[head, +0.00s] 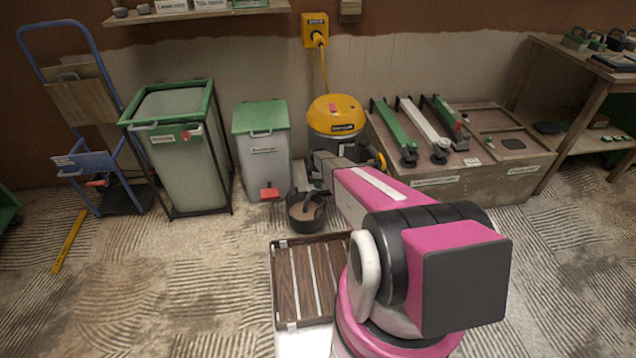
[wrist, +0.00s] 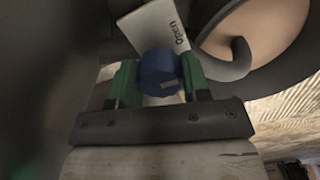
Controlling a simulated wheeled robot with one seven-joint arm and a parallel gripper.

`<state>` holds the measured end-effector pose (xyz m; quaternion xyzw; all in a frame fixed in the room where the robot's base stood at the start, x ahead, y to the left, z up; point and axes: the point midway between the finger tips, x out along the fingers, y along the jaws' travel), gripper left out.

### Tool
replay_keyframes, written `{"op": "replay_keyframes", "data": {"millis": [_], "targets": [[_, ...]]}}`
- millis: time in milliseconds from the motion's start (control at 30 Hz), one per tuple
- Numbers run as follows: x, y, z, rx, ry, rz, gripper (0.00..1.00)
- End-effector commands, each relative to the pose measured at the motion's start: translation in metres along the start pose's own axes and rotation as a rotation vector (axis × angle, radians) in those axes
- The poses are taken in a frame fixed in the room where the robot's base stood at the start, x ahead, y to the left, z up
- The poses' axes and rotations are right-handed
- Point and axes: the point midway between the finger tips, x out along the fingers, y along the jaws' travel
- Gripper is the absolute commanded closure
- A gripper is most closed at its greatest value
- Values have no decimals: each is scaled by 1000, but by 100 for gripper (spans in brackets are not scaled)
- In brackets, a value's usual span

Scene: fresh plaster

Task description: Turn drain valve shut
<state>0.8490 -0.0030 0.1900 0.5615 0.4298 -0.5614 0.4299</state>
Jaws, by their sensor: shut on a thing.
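In the wrist view a blue knob (wrist: 158,66), which I take to be the drain valve's handle, sits between the two green fingers of my gripper (wrist: 160,80). The fingers are shut on it from both sides. A white tag reading "Open" (wrist: 152,28) is just behind the knob. In the head view my arm reaches toward the yellow-topped vacuum drum (head: 335,118), with my gripper (head: 316,188) low at its front. The knob cannot be made out there.
A dark bucket (head: 306,214) stands below my gripper. A dark curved spout (wrist: 226,68) is right of the knob. A grey bin with a green lid (head: 262,150) stands left, a wooden tool bench (head: 450,185) right. Floor at front left is mostly clear.

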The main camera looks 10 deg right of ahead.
Motion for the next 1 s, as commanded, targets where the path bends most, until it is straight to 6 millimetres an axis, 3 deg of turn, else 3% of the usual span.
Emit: {"op": "replay_keyframes", "data": {"millis": [367,1000], "targets": [[0,0,0,137,0,-1,81],[-1,-1,-1,723,0,0,80]]}}
